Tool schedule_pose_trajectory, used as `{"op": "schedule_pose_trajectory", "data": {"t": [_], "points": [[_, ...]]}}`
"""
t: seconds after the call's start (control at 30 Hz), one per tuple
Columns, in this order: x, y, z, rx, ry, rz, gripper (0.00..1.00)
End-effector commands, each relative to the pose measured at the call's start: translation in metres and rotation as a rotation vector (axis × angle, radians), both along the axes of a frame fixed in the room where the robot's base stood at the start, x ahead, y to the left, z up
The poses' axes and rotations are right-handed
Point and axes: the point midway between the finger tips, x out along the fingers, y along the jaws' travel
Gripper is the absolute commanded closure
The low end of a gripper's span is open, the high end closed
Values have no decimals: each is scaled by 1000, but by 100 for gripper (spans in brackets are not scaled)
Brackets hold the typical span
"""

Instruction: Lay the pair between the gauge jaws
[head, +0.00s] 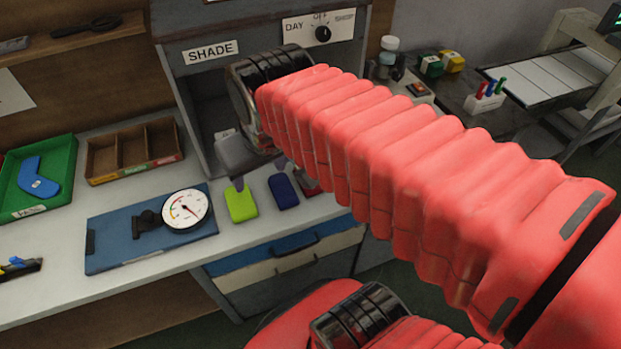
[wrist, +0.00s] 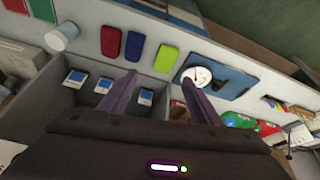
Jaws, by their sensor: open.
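The gauge (head: 184,211) has a white round dial and a dark mechanism on its left, on a blue plate (head: 110,257); it also shows in the wrist view (wrist: 197,75). The jaws are too small to make out clearly. A folded blue sock-shaped piece (head: 38,182) with a pale round spot lies in the green tray (head: 66,152) at the far left; I cannot tell whether it is the pair. My gripper (head: 260,174) is open, in front of the shade booth and right of the gauge. Nothing shows between its fingers in the wrist view (wrist: 158,78).
Lime (head: 240,204), dark blue (head: 284,191) and red (wrist: 111,41) pads lie in a row right of the gauge. A divided wooden box (head: 103,163) stands behind it. The shade booth (head: 180,75) rises behind my gripper.

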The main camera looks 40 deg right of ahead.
Motion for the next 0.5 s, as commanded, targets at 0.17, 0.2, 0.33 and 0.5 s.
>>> {"op": "schedule_pose_trajectory", "data": {"t": [0.17,0.2,0.33,0.5], "points": [[22,-24,-6,-2,67,-39,42],[27,-30,-8,-2,80,-47,42],[41,-48,-15,1,128,-72,42],[58,-75,-27,8,186,-102,42]]}}
